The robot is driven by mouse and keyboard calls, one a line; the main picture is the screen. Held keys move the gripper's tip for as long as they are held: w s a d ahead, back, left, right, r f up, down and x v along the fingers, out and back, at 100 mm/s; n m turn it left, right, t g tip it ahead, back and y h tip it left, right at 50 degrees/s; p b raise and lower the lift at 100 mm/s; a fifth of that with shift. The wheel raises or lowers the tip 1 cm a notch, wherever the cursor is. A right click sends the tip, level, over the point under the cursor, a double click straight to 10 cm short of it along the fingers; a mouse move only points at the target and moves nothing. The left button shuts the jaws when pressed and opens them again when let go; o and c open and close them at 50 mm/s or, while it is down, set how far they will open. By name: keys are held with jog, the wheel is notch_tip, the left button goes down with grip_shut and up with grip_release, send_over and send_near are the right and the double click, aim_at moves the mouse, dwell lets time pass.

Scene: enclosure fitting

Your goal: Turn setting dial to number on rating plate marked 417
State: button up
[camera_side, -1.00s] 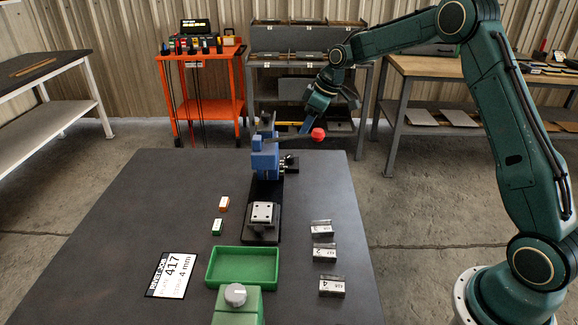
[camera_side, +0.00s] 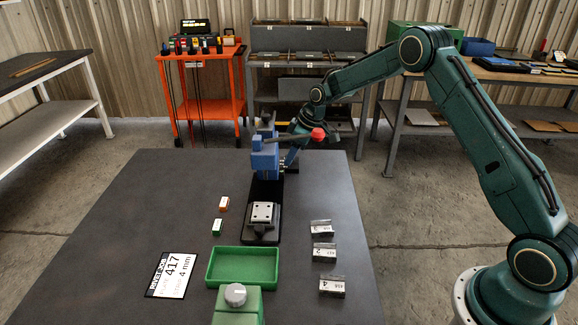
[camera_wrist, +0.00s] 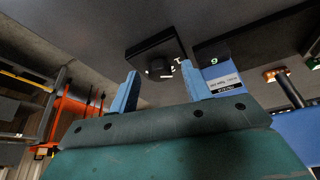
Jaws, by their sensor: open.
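The rating plate (camera_side: 171,275) lies flat on the table at the front left; it reads 417 and 4 mm. A black block with a round dark dial (camera_wrist: 159,68) and white marks around it shows in the wrist view; I cannot read its setting. In the side view it is mostly hidden beside the blue press (camera_side: 264,160). My gripper (camera_wrist: 159,72) is open, with its blue fingers either side of the dial in the picture. I cannot tell whether they touch it. In the side view my gripper (camera_side: 291,158) is low, right of the press and partly behind its lever.
The press lever with a red knob (camera_side: 318,134) reaches over beside my wrist. A green tray (camera_side: 243,282) and a green unit with a grey knob (camera_side: 235,294) stand in front. Several small marked blocks (camera_side: 324,252) lie at the right. The table's left half is mostly clear.

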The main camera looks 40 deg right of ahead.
jog(key=c, duration=1)
jog(key=shift+a+m+t+h, duration=0.2)
jog(key=shift+m+h, duration=0.25)
jog(key=shift+m, duration=0.75)
jog(key=shift+a+m+t+h, duration=0.15)
jog(key=shift+m+h, duration=0.3)
jog(key=shift+m, duration=0.75)
jog(key=shift+d, duration=0.1)
jog(key=o, duration=1)
jog(key=shift+s+r, duration=0.1)
jog(key=shift+r, duration=0.05)
